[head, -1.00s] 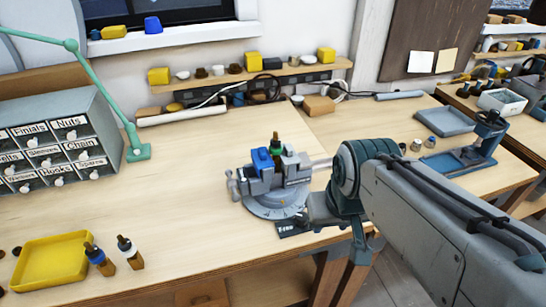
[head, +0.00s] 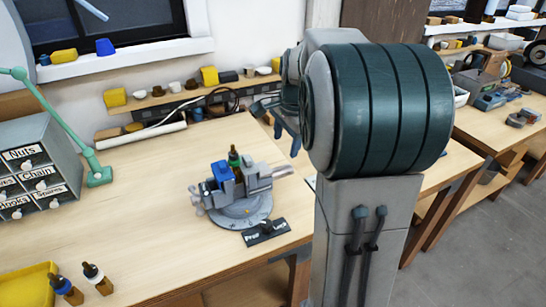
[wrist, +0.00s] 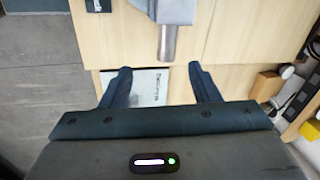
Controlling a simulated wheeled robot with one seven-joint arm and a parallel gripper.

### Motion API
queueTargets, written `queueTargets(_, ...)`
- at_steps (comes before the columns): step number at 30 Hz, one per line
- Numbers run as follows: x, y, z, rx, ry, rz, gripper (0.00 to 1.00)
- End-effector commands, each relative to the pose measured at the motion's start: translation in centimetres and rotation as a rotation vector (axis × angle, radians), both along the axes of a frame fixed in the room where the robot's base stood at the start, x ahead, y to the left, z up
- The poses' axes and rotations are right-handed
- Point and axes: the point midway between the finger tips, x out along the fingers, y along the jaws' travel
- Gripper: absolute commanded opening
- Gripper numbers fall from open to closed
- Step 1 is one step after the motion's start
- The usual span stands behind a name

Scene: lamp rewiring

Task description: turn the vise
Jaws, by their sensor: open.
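The grey vise (head: 236,190) stands on its round base near the bench's front edge. Blue parts show on its left side, and a bar (head: 272,171) sticks out to the right. A dark bottle with a green top (head: 233,155) shows at its jaws; I cannot tell whether it is held or behind. My gripper (head: 287,138) is raised to the right of the vise, apart from it, and partly hidden by my arm. In the wrist view my gripper (wrist: 160,68) is open and empty, with the vise's grey bar (wrist: 167,42) beyond the fingertips.
A black labelled plate (head: 265,232) lies at the vise's front. A labelled drawer cabinet (head: 35,170) and green lamp arm (head: 98,172) are at left. The bench between is clear.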

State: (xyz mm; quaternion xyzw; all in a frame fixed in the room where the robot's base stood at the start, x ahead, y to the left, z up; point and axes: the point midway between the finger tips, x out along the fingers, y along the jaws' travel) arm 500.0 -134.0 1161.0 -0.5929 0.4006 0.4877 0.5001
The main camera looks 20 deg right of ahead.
Motion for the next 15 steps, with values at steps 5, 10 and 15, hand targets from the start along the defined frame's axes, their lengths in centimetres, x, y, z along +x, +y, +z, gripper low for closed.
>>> queueTargets(5,1.7,-1.9,-0.5,0.020,0.012,-0.127,0.56)
queueTargets(10,2.1,-2.1,-1.9,0.025,0.015,-0.148,0.56)
queueTargets(15,2.7,-2.1,-5.1,0.025,0.016,-0.146,0.56)
